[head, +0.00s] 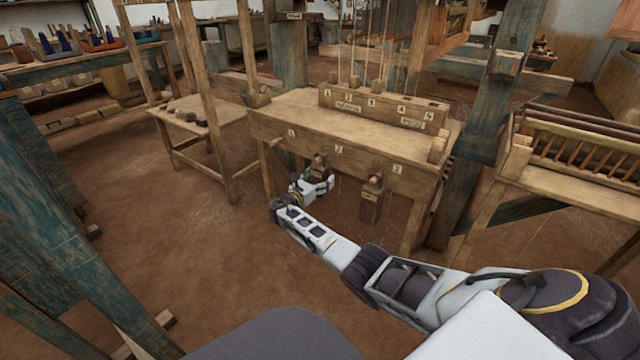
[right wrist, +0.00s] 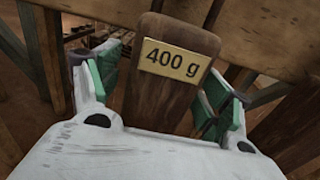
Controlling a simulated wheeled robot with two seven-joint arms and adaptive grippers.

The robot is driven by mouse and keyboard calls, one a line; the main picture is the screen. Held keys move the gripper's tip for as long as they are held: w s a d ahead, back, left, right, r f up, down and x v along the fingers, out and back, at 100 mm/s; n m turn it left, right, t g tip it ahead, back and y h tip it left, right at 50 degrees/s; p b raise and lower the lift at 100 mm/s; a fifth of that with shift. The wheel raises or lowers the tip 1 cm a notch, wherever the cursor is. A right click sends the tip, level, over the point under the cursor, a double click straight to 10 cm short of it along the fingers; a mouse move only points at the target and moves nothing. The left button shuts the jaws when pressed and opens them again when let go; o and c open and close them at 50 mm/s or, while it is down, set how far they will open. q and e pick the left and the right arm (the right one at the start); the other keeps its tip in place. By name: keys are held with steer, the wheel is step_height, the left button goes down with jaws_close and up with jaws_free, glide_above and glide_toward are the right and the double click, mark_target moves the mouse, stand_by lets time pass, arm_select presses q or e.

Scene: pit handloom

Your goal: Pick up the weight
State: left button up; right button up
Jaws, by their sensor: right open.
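A wooden weight with a brass "400 g" plate (right wrist: 172,62) stands upright between the fingers of my right gripper (right wrist: 162,90) in the right wrist view. The green-padded fingers are open, one on each side, with gaps visible beside the weight. Its lower part is hidden by the gripper body. In the head view my right gripper (head: 318,186) is at the front of the wooden bench, and the weight (head: 319,164) shows small and partly hidden there. A second wooden weight (head: 371,199) hangs to the right of it. My left gripper is out of view.
The wooden loom bench (head: 290,120) has a numbered front board and a slotted block (head: 380,106) with cords on top. A small side table (head: 205,125) stands to the left. A dark post (head: 480,130) rises at the right. Open dirt floor lies in front.

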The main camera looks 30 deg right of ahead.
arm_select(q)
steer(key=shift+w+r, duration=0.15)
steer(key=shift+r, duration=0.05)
arm_select(e)
steer(key=shift+d, duration=0.15)
steer(key=shift+c, duration=0.2)
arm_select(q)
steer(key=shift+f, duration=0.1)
arm_select(e)
steer(key=c, duration=1.4)
steer(key=shift+o, duration=0.2)
steer(key=shift+r, duration=0.3)
steer(key=shift+w+r+p, duration=0.1)
steer(key=shift+r+p, duration=0.55)
steer(key=shift+p, duration=0.15)
arm_select(q)
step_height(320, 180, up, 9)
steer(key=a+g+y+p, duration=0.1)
steer(key=p, duration=0.5)
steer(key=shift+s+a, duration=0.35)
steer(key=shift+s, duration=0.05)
arm_select(e)
steer(key=v, duration=1.8)
steer(key=shift+f, duration=0.2)
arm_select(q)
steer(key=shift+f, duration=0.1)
